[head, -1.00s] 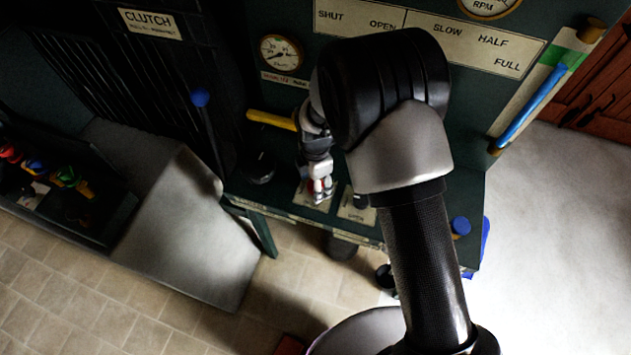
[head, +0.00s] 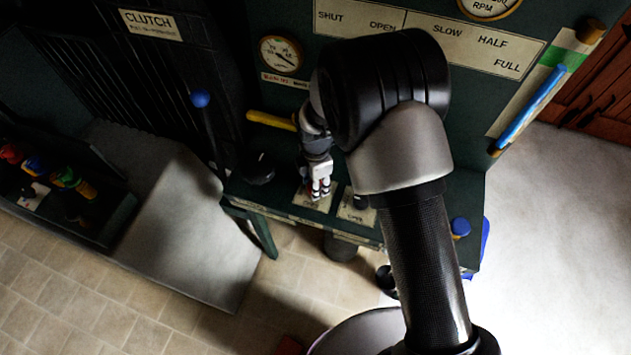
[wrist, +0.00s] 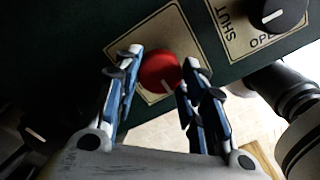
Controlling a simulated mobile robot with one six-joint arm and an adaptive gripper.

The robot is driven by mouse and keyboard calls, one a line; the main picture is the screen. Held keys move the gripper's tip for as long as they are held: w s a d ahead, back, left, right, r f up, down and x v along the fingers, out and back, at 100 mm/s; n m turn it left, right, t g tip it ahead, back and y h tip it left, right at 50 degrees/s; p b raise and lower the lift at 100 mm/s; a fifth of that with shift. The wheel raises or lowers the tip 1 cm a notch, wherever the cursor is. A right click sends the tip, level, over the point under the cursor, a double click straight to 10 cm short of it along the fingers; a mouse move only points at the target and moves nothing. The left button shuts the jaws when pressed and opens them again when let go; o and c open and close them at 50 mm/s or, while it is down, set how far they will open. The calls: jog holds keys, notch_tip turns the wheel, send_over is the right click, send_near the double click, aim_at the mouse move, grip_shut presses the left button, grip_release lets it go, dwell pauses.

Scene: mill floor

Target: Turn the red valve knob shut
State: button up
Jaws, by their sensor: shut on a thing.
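The red valve knob (wrist: 160,70) sits on a pale square plate (wrist: 178,26) on the dark green panel in the wrist view. A light pointer mark shows on the knob's near side. My gripper (wrist: 164,62) is shut on the knob, with one blue-and-grey finger on each side of it. In the head view my gripper (head: 319,188) is low over the plate at the panel's front, and it hides the knob. The lettering on the knob's plate is mostly hidden or too blurred to read.
A black knob (wrist: 280,14) on a SHUT/OPEN plate is close to the right. A yellow lever (head: 271,120), a dark knob (head: 258,169) and a blue-tipped lever (head: 200,99) stand to the left. A round gauge (head: 280,55) is behind. Tiled floor lies in front.

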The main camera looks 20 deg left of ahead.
jog(key=shift+m, duration=0.3)
jog(key=m, duration=0.3)
jog(key=shift+m, duration=0.3)
jog(key=m, duration=0.4)
jog(key=shift+m, duration=0.3)
jog(key=m, duration=0.4)
jog(key=shift+m, duration=2.5)
jog(key=o, duration=1.1)
